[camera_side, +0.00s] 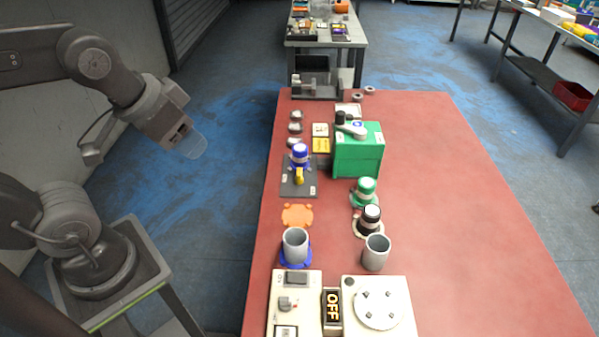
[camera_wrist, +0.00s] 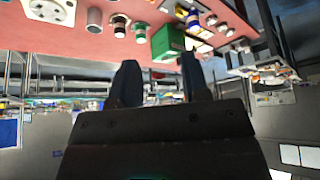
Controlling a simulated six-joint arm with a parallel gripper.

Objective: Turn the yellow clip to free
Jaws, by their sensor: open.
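The yellow clip (camera_side: 299,175) is on the front of a blue-and-white capped fixture (camera_side: 299,154), which stands on a dark plate (camera_side: 287,189) with small white labels. The labels are too small to read. My gripper (camera_side: 193,146) is raised to the left of the red table, well apart from the clip. In the wrist view my gripper (camera_wrist: 158,72) shows two dark fingers spread apart with nothing between them. The fixture (camera_wrist: 191,18) shows small at the top of that view; the clip cannot be made out clearly there.
A green box (camera_side: 358,155) stands right of the fixture. Green (camera_side: 364,192) and black (camera_side: 369,219) capped pieces, grey cups (camera_side: 376,252) and an OFF panel (camera_side: 333,308) stand nearer. An orange flat piece (camera_side: 297,215) lies in front. The table's right side (camera_side: 470,230) is clear.

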